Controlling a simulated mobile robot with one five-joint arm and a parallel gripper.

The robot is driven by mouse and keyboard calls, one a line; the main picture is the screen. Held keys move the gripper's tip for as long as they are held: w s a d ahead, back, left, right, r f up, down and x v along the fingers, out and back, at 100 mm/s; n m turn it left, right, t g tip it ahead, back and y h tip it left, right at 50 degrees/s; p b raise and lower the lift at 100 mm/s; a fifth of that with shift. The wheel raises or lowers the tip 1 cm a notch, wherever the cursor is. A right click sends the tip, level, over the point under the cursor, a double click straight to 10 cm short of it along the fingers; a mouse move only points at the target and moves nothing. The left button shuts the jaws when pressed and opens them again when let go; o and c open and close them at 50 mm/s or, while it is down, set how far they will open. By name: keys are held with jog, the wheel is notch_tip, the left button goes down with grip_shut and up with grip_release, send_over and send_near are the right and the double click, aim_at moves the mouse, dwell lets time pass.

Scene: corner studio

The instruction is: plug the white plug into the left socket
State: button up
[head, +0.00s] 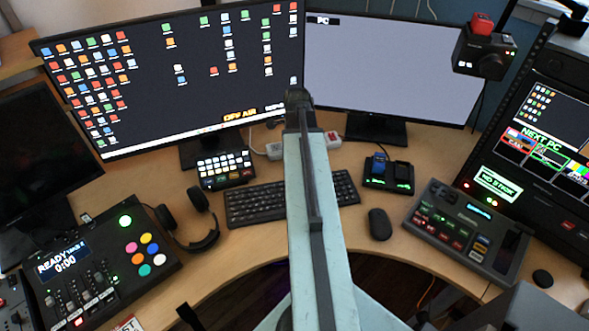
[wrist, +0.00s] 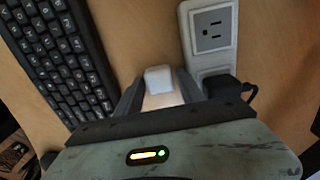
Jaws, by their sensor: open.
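My gripper (wrist: 162,84) is open in the wrist view, one finger on each side of a white plug (wrist: 158,76). The plug sits between the fingers over the desk; I cannot tell whether they touch it. To the right is a white power strip (wrist: 187,18) with an empty grey socket (wrist: 211,30) at its upper part. A black plug (wrist: 222,88) with a cable sits at the lower part of the strip, partly hidden by my gripper. In the head view my arm hides the middle of the strip; its left end (head: 275,150) shows.
A black keyboard (wrist: 62,50) lies left of my gripper; it also shows in the head view (head: 255,204). Behind the strip stand two monitors (head: 180,75). A mouse (head: 380,224) and a lit black device (head: 388,174) are to the right. Bare desk lies between keyboard and strip.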

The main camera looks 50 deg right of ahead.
jog(key=shift+r, duration=0.1)
grip_shut()
notch_tip(320, 180, up, 10)
jog(key=p, duration=1)
jog(key=shift+d, duration=0.1)
jog(key=s+d+m, duration=0.3)
jog(key=s+d, duration=0.7)
jog(key=s, duration=0.1)
jog(key=shift+s+r+p, duration=0.2)
jog(key=shift+p, duration=0.1)
